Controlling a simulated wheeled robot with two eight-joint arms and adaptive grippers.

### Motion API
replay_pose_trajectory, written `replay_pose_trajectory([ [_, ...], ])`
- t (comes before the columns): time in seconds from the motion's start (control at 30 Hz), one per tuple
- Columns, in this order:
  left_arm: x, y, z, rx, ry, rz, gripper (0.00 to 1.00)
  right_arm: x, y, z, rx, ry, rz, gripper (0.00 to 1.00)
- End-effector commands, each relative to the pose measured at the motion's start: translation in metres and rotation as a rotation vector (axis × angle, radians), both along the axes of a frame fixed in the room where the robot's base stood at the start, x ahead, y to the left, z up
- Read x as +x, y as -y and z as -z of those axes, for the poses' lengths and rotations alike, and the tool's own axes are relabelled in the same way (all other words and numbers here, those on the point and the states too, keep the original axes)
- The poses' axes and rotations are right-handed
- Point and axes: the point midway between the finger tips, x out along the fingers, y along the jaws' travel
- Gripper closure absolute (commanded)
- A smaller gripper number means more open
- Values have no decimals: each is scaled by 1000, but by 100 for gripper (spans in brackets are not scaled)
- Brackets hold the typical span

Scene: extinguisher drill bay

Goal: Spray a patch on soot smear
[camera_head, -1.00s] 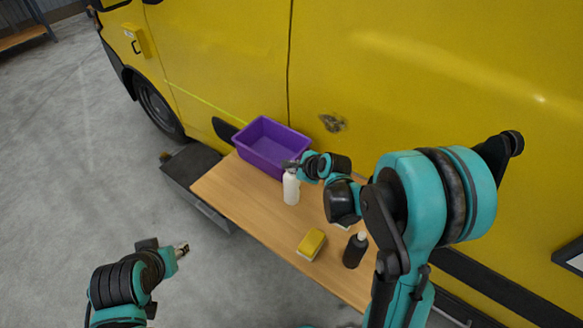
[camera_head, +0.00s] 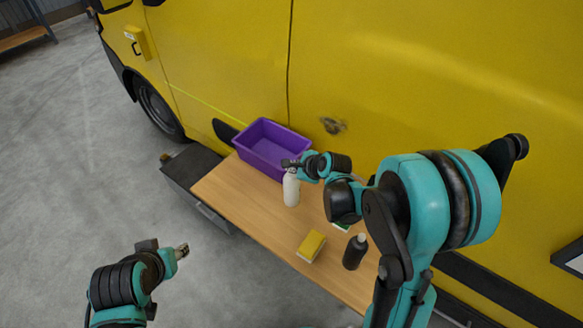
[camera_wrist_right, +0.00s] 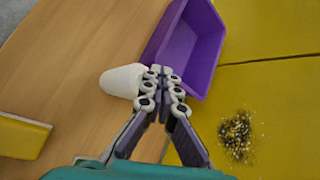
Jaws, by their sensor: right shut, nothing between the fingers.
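The soot smear (camera_head: 333,125) is a dark patch on the yellow van's side, above the table. In the right wrist view the smear (camera_wrist_right: 237,135) is dark with pale specks. A white bottle (camera_head: 291,190) stands upright on the table by the purple bin; the wrist view shows it too (camera_wrist_right: 120,82). My right gripper (camera_head: 289,164) is shut and empty at the bottle's top; its fingers (camera_wrist_right: 162,75) hide part of it. I cannot tell whether they touch it. My left gripper (camera_head: 182,250) is over the floor, away from the table; its finger opening is unclear.
A purple bin (camera_head: 271,148) stands on the wooden table (camera_head: 235,192) against the yellow van (camera_head: 420,80). A yellow sponge (camera_head: 311,245) and a dark bottle (camera_head: 355,251) are near the table's front right. A dark box (camera_head: 190,170) is left of the table.

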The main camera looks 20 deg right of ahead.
Motion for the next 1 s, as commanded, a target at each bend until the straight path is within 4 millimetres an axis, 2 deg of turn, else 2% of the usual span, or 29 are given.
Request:
replay_pose_trajectory([
  [0.5,0,0,-42,0,0,0,60,0,0,-55,0,0,0,100],
  [1.0,0,0,-43,0,0,0,60,0,0,-57,0,0,0,100],
])
